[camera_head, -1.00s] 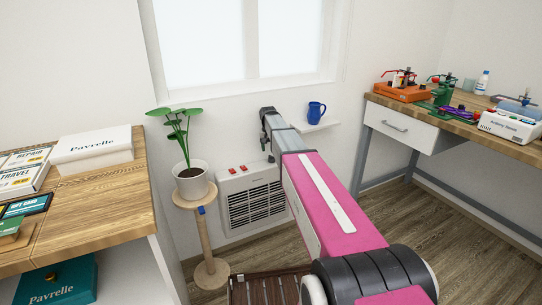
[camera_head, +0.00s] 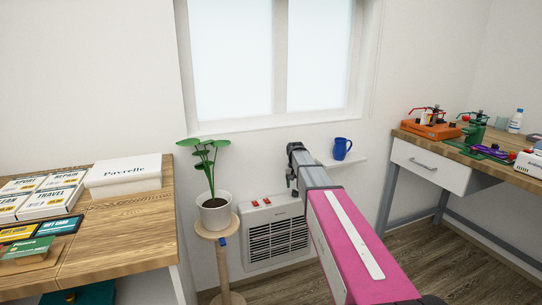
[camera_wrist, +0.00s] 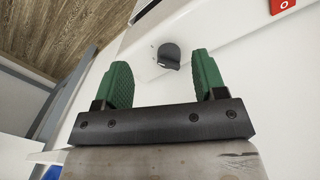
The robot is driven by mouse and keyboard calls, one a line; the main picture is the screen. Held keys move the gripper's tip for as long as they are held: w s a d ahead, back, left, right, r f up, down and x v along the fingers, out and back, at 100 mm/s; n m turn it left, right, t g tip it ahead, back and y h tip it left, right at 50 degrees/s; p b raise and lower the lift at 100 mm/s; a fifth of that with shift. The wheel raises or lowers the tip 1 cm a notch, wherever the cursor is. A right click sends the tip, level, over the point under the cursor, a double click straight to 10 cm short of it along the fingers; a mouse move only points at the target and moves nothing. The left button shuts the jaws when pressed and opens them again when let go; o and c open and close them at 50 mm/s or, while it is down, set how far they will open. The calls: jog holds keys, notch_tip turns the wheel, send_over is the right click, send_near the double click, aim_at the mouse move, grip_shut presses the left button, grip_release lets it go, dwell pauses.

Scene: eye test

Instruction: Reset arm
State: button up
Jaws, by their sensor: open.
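My gripper (camera_head: 292,168) is at the end of my outstretched pink and grey arm, in front of the wall below the window. In the wrist view its two green fingers (camera_wrist: 160,75) stand wide apart with nothing between them. Beyond the fingers is a white surface with a small dark rounded part (camera_wrist: 169,56). A red switch (camera_wrist: 281,5) shows at the top right of that view.
A potted plant (camera_head: 215,213) on a wooden stand is left of my arm, beside a white wall heater (camera_head: 277,240). A blue mug (camera_head: 342,149) sits on a small shelf (camera_head: 352,161) right of my gripper. Worktops flank both sides, the left one (camera_head: 120,228) holding boxes.

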jog(key=s+f, duration=0.4)
jog(key=s, duration=0.7)
jog(key=s+f+n, duration=0.1)
jog(key=s+f, duration=0.3)
jog(key=s, duration=0.6)
jog(key=s+f, duration=0.4)
jog(key=s, duration=0.7)
jog(key=shift+s+d+f+n+y, duration=0.3)
jog(key=shift+s+d+f+n, duration=0.05)
jog(key=shift+n, duration=0.05)
